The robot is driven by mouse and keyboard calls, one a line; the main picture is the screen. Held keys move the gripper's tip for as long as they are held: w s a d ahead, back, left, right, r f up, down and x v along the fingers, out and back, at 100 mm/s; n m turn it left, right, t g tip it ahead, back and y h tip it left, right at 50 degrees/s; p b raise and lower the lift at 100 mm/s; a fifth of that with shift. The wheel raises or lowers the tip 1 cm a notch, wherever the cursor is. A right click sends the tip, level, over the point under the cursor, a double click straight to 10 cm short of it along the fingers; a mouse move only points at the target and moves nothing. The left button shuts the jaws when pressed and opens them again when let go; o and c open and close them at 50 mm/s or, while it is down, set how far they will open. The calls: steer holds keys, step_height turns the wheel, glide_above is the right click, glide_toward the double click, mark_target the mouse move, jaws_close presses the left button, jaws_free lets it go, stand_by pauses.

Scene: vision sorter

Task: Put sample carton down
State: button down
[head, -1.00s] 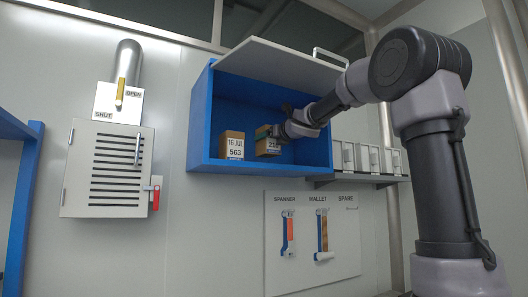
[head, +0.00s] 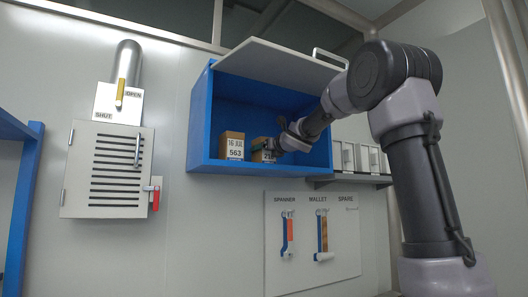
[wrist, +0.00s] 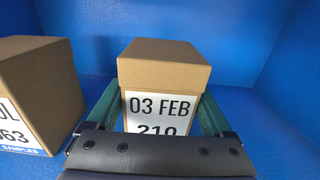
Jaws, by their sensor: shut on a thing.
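The sample carton (wrist: 160,72) is a brown box with a white label reading "03 FEB 210" in the wrist view. My gripper (wrist: 158,108) is shut on it, with one green finger along each side. In the head view the carton (head: 258,155) is inside the open blue cabinet (head: 201,120), low by its floor, partly hidden by my gripper (head: 270,150). It looks upright. I cannot tell whether its base touches the cabinet floor.
A second brown carton (head: 232,143), labelled "16 JUL 563", stands just left, with a narrow gap in the wrist view (wrist: 40,85). The cabinet's lid (head: 280,62) is raised. Blue wall is close behind and right of the held carton. White containers (head: 360,157) stand on a shelf outside at right.

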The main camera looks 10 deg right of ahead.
steer(key=shift+f, duration=0.1)
jaws_free()
steer(key=shift+s, duration=0.1)
steer(key=v, duration=1.2)
steer(key=s+d+f+m+g+h, duration=0.2)
steer(key=s+d+f+m+h, duration=0.25)
steer(key=m, duration=0.75)
steer(key=s+d+f+m+g+h, duration=0.15)
steer(key=s+d+f+m, duration=0.25)
steer(key=s+f+m, duration=0.5)
steer(key=s+a+f+m+g+y, duration=0.1)
steer(key=s+a+f+m+g, duration=0.2)
steer(key=s+f+m, duration=0.4)
steer(key=s+a+f+m+g+y, duration=0.1)
steer(key=s+a+f+m+g, duration=0.2)
steer(key=s+f+m, duration=0.5)
steer(key=f+m, duration=0.1)
steer(key=m, duration=0.6)
steer(key=shift+a+m+g+y, duration=0.25)
steer(key=shift+m+g+y, duration=0.05)
steer(key=shift+m+g, duration=0.1)
